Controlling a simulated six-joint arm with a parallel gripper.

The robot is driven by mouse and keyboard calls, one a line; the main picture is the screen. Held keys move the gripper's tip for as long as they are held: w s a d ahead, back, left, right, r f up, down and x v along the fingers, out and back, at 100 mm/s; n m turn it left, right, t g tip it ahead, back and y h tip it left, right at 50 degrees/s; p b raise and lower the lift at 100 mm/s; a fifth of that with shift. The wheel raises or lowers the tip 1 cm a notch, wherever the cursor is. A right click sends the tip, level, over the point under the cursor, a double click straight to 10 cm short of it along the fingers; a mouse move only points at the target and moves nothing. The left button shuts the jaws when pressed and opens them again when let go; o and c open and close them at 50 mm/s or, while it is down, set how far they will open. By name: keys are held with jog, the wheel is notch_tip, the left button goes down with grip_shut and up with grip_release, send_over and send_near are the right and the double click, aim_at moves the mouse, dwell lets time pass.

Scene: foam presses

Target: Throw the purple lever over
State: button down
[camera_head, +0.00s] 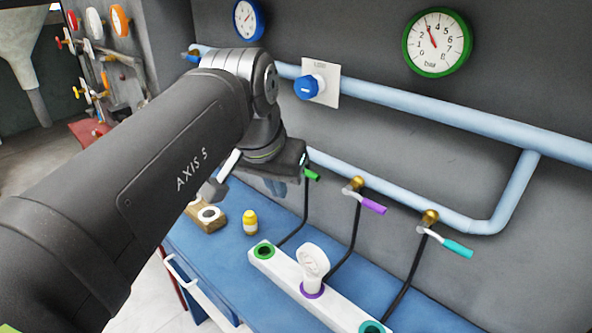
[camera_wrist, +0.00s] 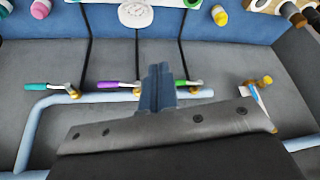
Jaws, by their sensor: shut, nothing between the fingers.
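The purple lever (camera_head: 373,206) is the middle one of three on the lower pale-blue pipe. Its grip points right and slightly down from a brass valve (camera_head: 353,184). In the wrist view the purple lever (camera_wrist: 108,85) lies left of the fingers, with its valve nearer to them. My gripper (camera_wrist: 158,75) is shut and empty. Its fingers appear between the purple lever and the green lever (camera_wrist: 188,82) in that view; I cannot tell their exact distance from either. In the head view the arm partly hides my gripper, next to the green lever (camera_head: 311,174).
A teal lever (camera_head: 457,248) is on the far side of the purple one. Black hoses run down from the valves to a white rack (camera_head: 340,313), where a white gauge (camera_head: 313,262) stands in the purple-ringed socket. A yellow bottle (camera_head: 250,221) stands on the blue bench.

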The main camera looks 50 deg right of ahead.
aim_at(374, 205)
jog(key=s+d+r+m+g, duration=0.1)
jog(key=s+d+r+m, duration=0.1)
jog(key=d, duration=0.4)
jog(key=s+d+r+m, duration=0.2)
jog(key=s+d+r, duration=0.3)
jog(key=s, duration=0.2)
jog(key=shift+s+d+g, duration=0.2)
jog(key=shift+d+g, duration=0.2)
jog(key=shift+f, duration=0.1)
jog(key=x, duration=1.3)
jog(key=shift+a+f, duration=0.2)
jog(key=shift+f, duration=0.3)
jog(key=shift+s+f+t, duration=0.1)
jog(key=shift+f+t, duration=0.1)
jog(key=shift+t, duration=0.1)
